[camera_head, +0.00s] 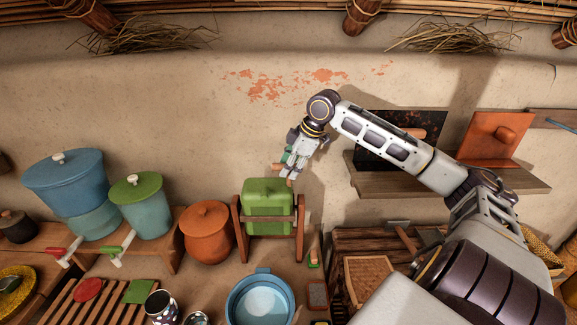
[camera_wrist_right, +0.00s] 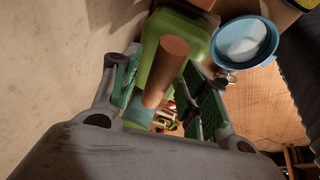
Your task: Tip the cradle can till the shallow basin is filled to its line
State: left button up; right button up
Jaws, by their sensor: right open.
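The green cradle can (camera_head: 268,194) sits upright in its wooden cradle (camera_head: 300,232) near the wall. It also shows in the right wrist view (camera_wrist_right: 196,38). The blue shallow basin (camera_head: 233,302) stands in front of the can, with a pale surface inside; I cannot make out its line. It shows in the right wrist view (camera_wrist_right: 273,40). My right gripper (camera_head: 288,168) is open just above the can. In the right wrist view its green-padded fingers (camera_wrist_right: 167,98) lie either side of a wooden handle (camera_wrist_right: 168,68); contact cannot be told. My left gripper is not in view.
A brown lidded pot (camera_head: 207,236) stands left of the cradle, with lidded blue dispensers (camera_head: 145,212) beyond it. A wooden shelf (camera_head: 385,184) is behind my right arm. A dark cup (camera_head: 160,305) stands left of the basin.

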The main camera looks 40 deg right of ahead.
jog(key=shift+w+a+f, duration=0.1)
jog(key=shift+w+f, duration=0.1)
jog(key=shift+f, duration=0.35)
jog(key=shift+c, duration=0.4)
grip_shut()
